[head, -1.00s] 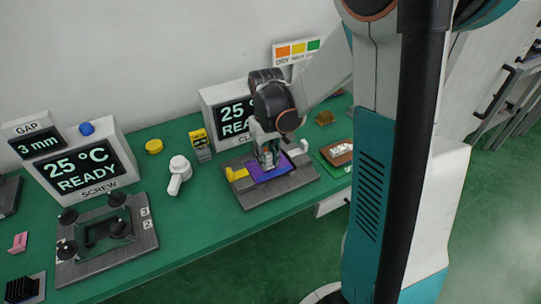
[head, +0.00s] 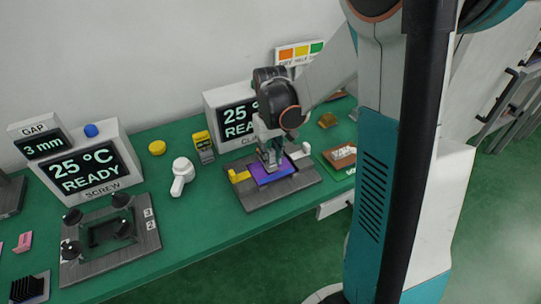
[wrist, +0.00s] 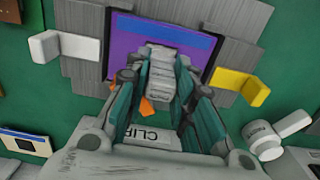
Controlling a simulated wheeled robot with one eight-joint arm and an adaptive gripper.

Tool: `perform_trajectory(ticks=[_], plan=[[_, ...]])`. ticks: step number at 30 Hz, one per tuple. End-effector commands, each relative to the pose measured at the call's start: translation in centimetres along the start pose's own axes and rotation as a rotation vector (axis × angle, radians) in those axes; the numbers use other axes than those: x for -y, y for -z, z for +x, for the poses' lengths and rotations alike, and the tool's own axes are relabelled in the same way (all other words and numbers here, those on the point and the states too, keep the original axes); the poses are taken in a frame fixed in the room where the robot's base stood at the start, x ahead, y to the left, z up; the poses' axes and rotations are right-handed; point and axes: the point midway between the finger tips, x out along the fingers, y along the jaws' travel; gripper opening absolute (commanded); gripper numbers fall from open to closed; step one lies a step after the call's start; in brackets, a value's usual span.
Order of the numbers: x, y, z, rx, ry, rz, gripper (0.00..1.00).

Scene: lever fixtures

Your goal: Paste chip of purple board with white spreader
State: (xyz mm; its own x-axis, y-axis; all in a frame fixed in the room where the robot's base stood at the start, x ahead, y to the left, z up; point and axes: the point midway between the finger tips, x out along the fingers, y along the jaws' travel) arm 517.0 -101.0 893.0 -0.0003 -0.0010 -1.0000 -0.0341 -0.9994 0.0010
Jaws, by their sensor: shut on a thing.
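The purple board (head: 265,179) lies in a dark grey fixture (head: 255,198) on the green bench. In the wrist view the purple board (wrist: 125,60) has a blue strip along one edge. My gripper (head: 271,160) is over the board, pointing down. In the wrist view my gripper (wrist: 157,95) is shut on the white spreader (wrist: 160,75), a pale ribbed block with small lettering. The spreader's end overlaps the board; I cannot tell whether it touches. The chip cannot be made out and may be hidden by the spreader and fingers.
A yellow clamp (head: 238,175) and a white clamp (head: 304,149) flank the board. A white tool (head: 182,175) lies left of the fixture. A display box (head: 230,115) stands behind it. A brown tray (head: 342,156) is to the right. A second fixture (head: 108,240) sits at left.

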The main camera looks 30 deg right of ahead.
Motion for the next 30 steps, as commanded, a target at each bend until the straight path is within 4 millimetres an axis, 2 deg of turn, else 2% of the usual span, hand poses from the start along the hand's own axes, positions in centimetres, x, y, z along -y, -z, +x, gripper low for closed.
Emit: perform_trajectory(ticks=[3, 22, 26, 30], plan=[[0.0, 0.0, -1.5, 0.000, 0.000, 0.000, 0.02], [0.0, 0.0, -7.2, 0.000, 0.000, 0.000, 0.02], [0.0, 0.0, -7.9, 0.000, 0.000, 0.000, 0.02], [0.0, 0.0, -7.9, 0.000, 0.000, 0.000, 0.02]])
